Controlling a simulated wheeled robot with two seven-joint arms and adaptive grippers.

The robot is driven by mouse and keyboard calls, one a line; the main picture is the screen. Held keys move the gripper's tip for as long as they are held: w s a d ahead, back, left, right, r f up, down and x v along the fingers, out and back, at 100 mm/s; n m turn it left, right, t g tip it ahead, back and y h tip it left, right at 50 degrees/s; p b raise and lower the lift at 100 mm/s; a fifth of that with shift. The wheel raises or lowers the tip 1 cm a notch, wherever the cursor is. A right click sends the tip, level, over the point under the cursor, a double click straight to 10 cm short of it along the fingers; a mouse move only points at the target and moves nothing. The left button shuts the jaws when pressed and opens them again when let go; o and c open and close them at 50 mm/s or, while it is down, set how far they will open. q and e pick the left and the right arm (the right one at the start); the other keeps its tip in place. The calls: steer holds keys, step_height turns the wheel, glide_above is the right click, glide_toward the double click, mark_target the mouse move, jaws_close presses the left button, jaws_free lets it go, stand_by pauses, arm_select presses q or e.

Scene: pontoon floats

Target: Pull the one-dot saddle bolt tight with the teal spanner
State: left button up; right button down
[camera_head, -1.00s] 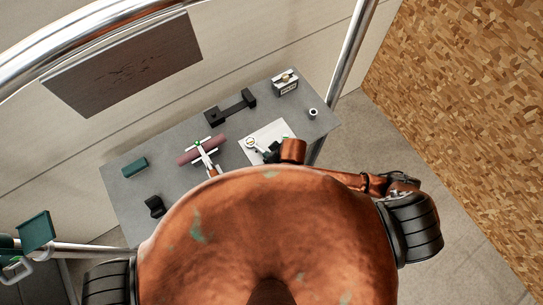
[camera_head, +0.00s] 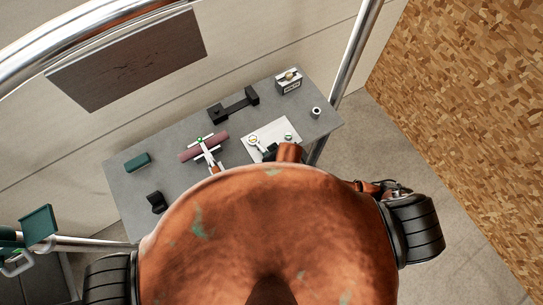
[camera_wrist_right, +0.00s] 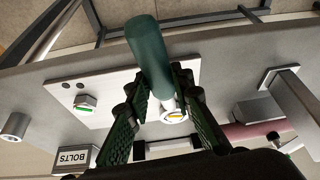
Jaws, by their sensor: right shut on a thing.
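The teal spanner (camera_wrist_right: 150,55) shows in the right wrist view as a teal handle with a pale metal end. My right gripper (camera_wrist_right: 160,82) is shut on it. The metal end lies at a bolt head with a yellow mark (camera_wrist_right: 174,115) on the white plate (camera_wrist_right: 65,92); whether it is seated is unclear. A second bolt, a hex with a green mark (camera_wrist_right: 87,102), stands apart on the plate. I cannot make out dots on either. In the head view, my right gripper (camera_head: 269,152) is at the plate's near side, partly hidden by my body.
The grey table holds a BOLTS box (camera_head: 288,82), a small pale cylinder (camera_head: 316,111), a black bracket (camera_head: 234,104), a mauve roll (camera_head: 190,153) under a white cross-shaped piece, a teal block (camera_head: 137,162) and a black block (camera_head: 156,202). My body hides the near edge.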

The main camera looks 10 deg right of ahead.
steer(key=shift+s+a+m, duration=0.1)
steer(key=shift+a+m, duration=0.2)
steer(key=shift+s+a+m, duration=0.2)
steer(key=shift+a+m, duration=0.2)
stand_by(0.3)
steer(key=shift+a+h, duration=0.1)
steer(key=shift+h, duration=0.2)
steer(key=shift+s+a+m, duration=0.15)
steer(key=shift+a+m, duration=0.3)
steer(key=shift+m, duration=0.05)
steer(key=shift+a, duration=0.15)
stand_by(0.5)
steer(key=shift+d+r+n, duration=0.1)
steer(key=shift+d+n, duration=0.3)
steer(key=shift+d, duration=0.2)
steer(key=shift+r, duration=0.1)
